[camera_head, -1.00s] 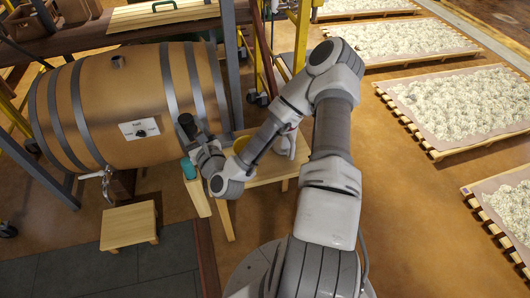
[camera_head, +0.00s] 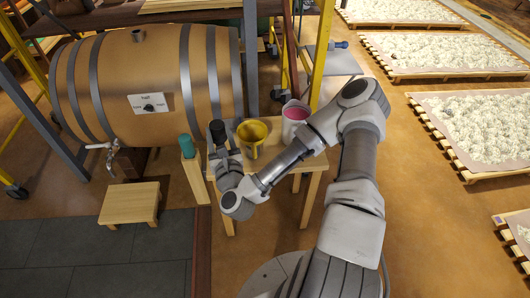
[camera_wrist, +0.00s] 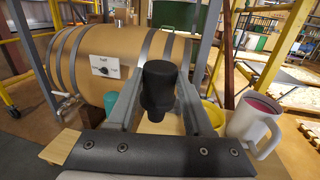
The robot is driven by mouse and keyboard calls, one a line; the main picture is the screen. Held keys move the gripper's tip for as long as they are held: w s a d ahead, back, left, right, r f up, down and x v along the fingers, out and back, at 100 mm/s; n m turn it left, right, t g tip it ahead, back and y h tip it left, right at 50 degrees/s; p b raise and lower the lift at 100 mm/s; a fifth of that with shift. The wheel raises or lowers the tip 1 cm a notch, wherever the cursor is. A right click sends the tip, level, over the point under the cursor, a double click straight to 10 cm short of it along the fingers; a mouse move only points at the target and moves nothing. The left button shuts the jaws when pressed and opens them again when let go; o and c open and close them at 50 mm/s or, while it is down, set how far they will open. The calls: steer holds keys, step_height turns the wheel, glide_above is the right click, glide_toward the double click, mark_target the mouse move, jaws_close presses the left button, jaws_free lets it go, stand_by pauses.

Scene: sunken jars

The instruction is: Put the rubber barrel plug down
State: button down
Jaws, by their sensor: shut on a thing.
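My gripper (camera_wrist: 160,107) is shut on the rubber barrel plug (camera_wrist: 158,88), a black, stepped, upright piece between the two fingers in the wrist view. In the head view the black plug (camera_head: 217,131) shows at the end of my gripper (camera_head: 220,149), by the left end of a small wooden table (camera_head: 285,161). Whether the plug touches the tabletop or is held above it, I cannot tell. The wooden barrel (camera_head: 125,75) lies on its side behind, apart from the plug, with a bung fitting (camera_head: 138,35) on top.
A yellow pot (camera_head: 252,137) stands close right of the plug, and a white jug (camera_head: 294,120) with pink contents is farther right. A low stool (camera_head: 130,203) stands before the barrel. Pallets (camera_head: 475,115) lie right.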

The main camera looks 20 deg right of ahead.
step_height(320, 180, down, 8)
steer(key=s+m+h+b, duration=0.1)
steer(key=s+h+b, duration=0.1)
steer(key=b, duration=0.4)
steer(key=shift+g, duration=0.3)
steer(key=shift+w+d+f+b, duration=0.25)
steer(key=shift+w+f+b, duration=0.65)
steer(key=shift+w+f, duration=1)
steer(key=shift+w+d+f+b, duration=0.3)
steer(key=shift+w+f+b, duration=0.65)
steer(key=shift+w+f, duration=0.95)
steer(key=shift+w+d+f+b, duration=0.25)
steer(key=shift+w+f+b, duration=0.65)
steer(key=shift+w+f, duration=0.95)
steer(key=shift+w+r, duration=0.2)
steer(key=shift+w, duration=0.05)
steer(key=shift+f, duration=0.2)
steer(key=shift+c, duration=1.5)
jaws_free()
steer(key=shift+r, duration=0.1)
steer(key=shift+r, duration=0.15)
